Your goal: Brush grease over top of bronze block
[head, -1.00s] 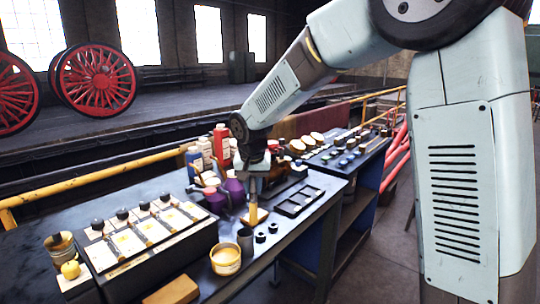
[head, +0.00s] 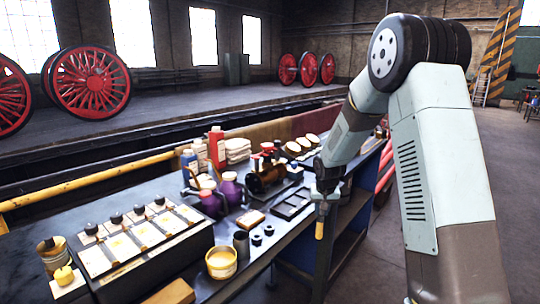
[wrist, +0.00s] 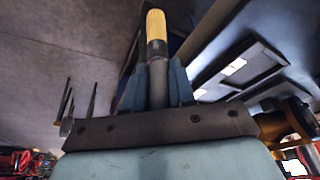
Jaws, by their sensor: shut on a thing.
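My gripper (head: 322,198) is shut on a brush (head: 319,230) with a yellow tip that points down. It hangs just off the right-hand edge of the bench, apart from everything on it. In the wrist view the brush (wrist: 156,28) stands between the fingers of my gripper (wrist: 155,88), its yellow end pointing away from them. A small block with a tan top, apparently the bronze block (head: 252,218), lies on the bench left of my gripper. A round tin of yellowish grease (head: 221,262) stands near the front edge. Any grease film on the block is too small to tell.
A dark divided tray (head: 293,203) lies between the block and my gripper. Purple jugs (head: 230,188), a red bottle (head: 217,148) and a small engine-like part (head: 266,178) stand behind. A black case (head: 150,245) fills the left. Open floor lies to the right.

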